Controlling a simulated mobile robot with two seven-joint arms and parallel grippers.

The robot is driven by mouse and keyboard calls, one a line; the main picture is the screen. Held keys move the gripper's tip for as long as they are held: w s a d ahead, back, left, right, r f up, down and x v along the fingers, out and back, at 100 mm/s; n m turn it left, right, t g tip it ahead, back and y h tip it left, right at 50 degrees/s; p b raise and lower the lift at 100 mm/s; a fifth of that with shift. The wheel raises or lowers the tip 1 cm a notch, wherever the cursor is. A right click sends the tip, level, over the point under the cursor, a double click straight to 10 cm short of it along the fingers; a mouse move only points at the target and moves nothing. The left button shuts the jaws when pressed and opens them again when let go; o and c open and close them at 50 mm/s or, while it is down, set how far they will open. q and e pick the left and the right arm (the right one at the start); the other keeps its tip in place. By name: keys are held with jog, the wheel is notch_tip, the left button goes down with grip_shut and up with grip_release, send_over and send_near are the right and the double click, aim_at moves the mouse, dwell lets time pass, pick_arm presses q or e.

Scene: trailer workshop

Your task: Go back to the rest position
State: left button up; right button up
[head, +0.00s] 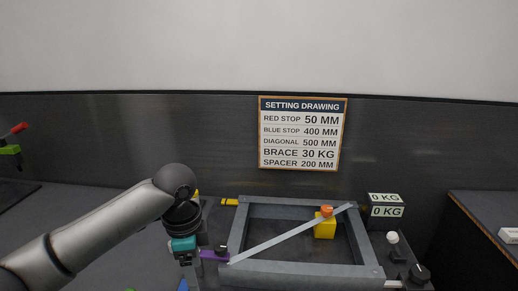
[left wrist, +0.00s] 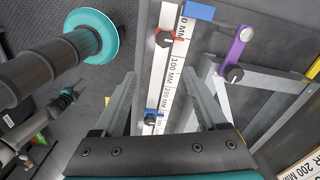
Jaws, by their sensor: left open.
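My left arm comes in from the left in the head view, its gripper (head: 187,262) pointing down beside the frame's left side. In the left wrist view the gripper's two fingers (left wrist: 161,82) are apart and nothing shows held between them. Below or beyond the fingers is a white measuring rail (left wrist: 160,75) marked in millimetres, with a red stop (left wrist: 165,38) and a blue stop (left wrist: 152,117). I cannot tell the height of the fingers above the rail. My right gripper is not in view.
A grey metal frame (head: 300,268) with a diagonal bar (head: 285,236) lies close to my left gripper. A purple clamp (head: 213,255) is at its corner and a yellow block (head: 325,229) inside. A readout (head: 386,204) shows 0 KG. A setting drawing (head: 303,134) hangs behind.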

pick_arm(q)
jog(key=s+d+f+n+t+h, duration=0.25)
jog(key=s+d+f+n, duration=0.25)
jog(key=s+d+f, duration=0.5)
jog(key=s+a+f+n+y, duration=0.2)
jog(key=s+a+n+y, duration=0.1)
jog(key=s+a+n, duration=0.8)
jog(key=s+f+m+b, duration=0.3)
jog(key=f+b, duration=0.2)
jog(key=f, duration=2.2)
jog(key=s+a+f+g+b, duration=0.1)
jog(key=s+f+b, duration=0.3)
jog(key=s+f, duration=1.1)
notch_tip(320, 180, down, 3)
jog(key=shift+s+a+r+g+b, duration=0.1)
jog(key=shift+s+a+g+b, duration=0.1)
jog(key=shift+a+g+b, duration=0.15)
